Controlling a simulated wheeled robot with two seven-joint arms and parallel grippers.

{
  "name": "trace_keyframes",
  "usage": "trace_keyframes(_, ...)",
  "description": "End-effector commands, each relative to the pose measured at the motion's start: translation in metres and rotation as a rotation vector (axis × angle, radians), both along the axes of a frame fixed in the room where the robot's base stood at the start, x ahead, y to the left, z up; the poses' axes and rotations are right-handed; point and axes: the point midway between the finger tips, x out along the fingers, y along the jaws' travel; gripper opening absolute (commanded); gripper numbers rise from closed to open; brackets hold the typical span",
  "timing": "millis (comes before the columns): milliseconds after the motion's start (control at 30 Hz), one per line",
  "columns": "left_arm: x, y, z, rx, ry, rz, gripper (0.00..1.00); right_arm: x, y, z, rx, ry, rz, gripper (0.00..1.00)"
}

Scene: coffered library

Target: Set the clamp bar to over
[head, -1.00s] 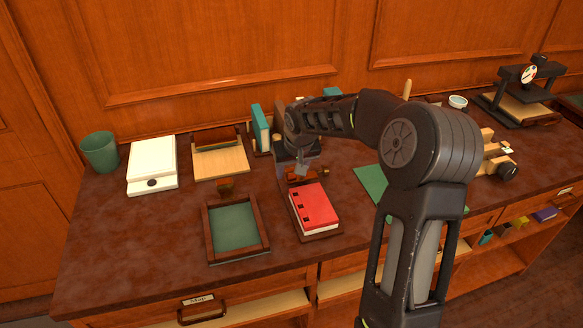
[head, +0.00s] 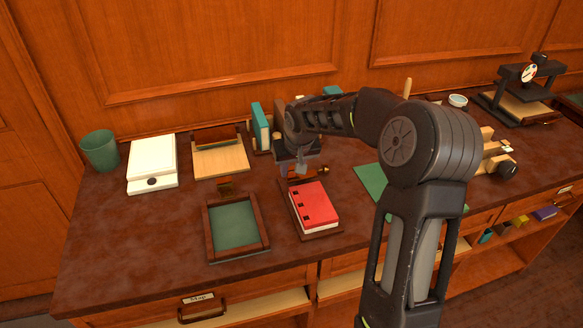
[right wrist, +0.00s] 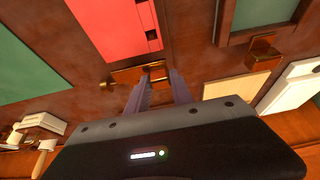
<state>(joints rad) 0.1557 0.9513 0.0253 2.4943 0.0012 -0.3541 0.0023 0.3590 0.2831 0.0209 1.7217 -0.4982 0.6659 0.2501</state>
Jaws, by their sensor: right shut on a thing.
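The clamp bar, a brown bar with a brass knob (head: 324,170), lies at the far end of a wooden board (head: 318,237) that carries a red book (head: 315,203). My right gripper (head: 300,170) reaches down to the bar from behind. In the right wrist view its two fingers (right wrist: 160,86) are shut on the brass-coloured clamp bar (right wrist: 126,76), beside the end of the red book (right wrist: 112,28). The bar is not across the book's cover. The fingers hide part of the bar. My left gripper is not in view.
A green-bottomed wooden tray (head: 236,225) stands left of the book. Teal books (head: 260,126) stand behind, near the wall. A white box-like device (head: 152,165) and a green cup (head: 100,151) are at the left. Bare desktop (head: 130,240) lies at front left.

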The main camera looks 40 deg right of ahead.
Motion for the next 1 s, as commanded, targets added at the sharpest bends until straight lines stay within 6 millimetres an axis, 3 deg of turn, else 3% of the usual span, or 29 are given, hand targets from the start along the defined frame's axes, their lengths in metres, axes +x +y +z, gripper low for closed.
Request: trace_keyframes(1000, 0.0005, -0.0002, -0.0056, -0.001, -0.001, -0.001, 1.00, -0.0036, 0.0010, -0.0011, -0.002, -0.002, 0.000, 0.00)
